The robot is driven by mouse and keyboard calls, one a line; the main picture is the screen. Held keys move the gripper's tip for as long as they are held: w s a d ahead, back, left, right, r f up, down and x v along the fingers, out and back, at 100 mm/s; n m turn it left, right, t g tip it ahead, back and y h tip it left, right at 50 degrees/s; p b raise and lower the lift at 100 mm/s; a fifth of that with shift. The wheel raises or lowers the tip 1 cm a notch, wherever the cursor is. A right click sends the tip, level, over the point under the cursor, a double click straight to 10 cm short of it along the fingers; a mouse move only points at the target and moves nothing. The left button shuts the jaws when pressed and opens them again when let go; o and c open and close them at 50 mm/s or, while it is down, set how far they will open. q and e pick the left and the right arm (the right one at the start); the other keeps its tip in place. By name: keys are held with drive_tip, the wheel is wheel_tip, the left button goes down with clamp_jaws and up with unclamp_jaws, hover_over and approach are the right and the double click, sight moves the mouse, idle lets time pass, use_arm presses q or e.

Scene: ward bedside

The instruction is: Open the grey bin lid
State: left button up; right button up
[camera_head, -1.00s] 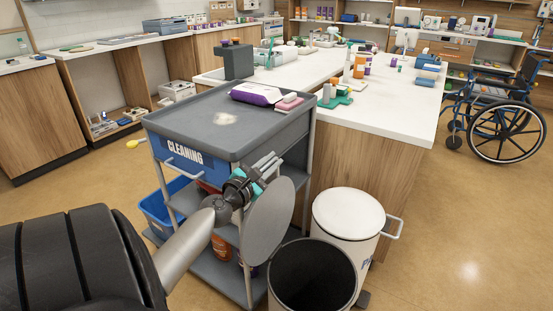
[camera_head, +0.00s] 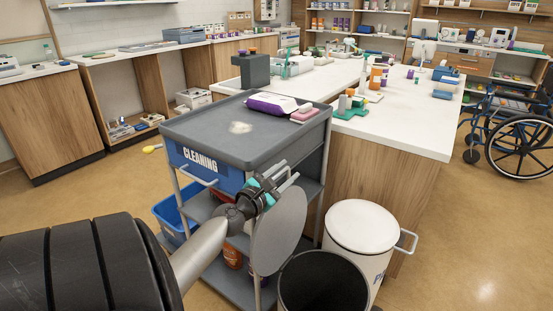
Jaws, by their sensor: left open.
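The grey bin (camera_head: 324,285) stands at the bottom middle of the head view, with its dark inside showing. Its round grey lid (camera_head: 279,232) stands raised, nearly upright, on the bin's left side. My left gripper (camera_head: 286,178) is open beside the lid's upper left edge, with its fingers pointing up and right. I cannot tell whether it touches the lid. Nothing shows between its fingers. My right gripper is not in view.
A white bin with a closed lid (camera_head: 359,227) stands just right of the grey bin. A grey cleaning cart (camera_head: 205,133) stands behind my left gripper. A white counter (camera_head: 405,129) lies behind the bins. A wheelchair (camera_head: 520,140) is at far right. Floor at lower right is clear.

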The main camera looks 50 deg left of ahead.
use_arm(q)
drive_tip(key=v, duration=0.5)
drive_tip(key=shift+s+f, duration=0.1)
drive_tip(key=shift+f, duration=0.05)
drive_tip(key=b+v, duration=0.1)
drive_tip(key=v, duration=0.9)
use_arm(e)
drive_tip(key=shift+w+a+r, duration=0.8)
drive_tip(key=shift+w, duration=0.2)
